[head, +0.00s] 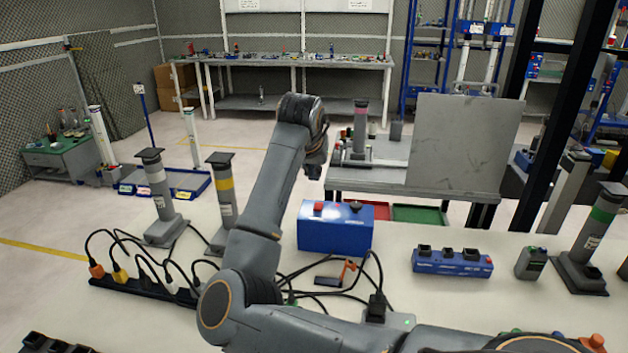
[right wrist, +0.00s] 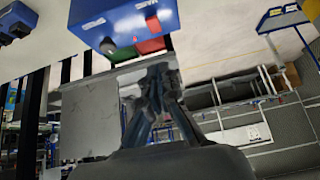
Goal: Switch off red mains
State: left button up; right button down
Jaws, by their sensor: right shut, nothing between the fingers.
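A blue box (head: 335,236) stands on the white worktop in the head view, with a red button (head: 318,207) at its left and a dark button (head: 355,206) at its right. The right wrist view shows the box (right wrist: 128,18) upside down at the top, with its red button (right wrist: 153,24) and dark button (right wrist: 108,46). My right gripper (head: 315,170) is shut and empty. It points downward above the red button in the head view. Its closed fingers (right wrist: 158,78) appear apart from the box in the right wrist view. My left gripper is not in view.
A black power strip (head: 140,287) with several plugs and loose cables lies left of the box. A blue socket block (head: 450,262) and a small grey-green device (head: 531,263) stand at right. A grey panel (head: 465,145) stands on the table behind.

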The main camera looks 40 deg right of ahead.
send_over(318, 205)
jog(key=s+a, duration=0.2)
jog(key=f, duration=0.6)
jog(key=shift+w, duration=0.2)
notch_tip(318, 205, down, 4)
jog(key=shift+r+p, duration=0.2)
jog(key=shift+p, duration=0.2)
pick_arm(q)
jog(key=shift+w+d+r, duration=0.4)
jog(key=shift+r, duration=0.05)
pick_arm(e)
jog(key=shift+a+f, duration=0.1)
jog(key=shift+f, duration=0.4)
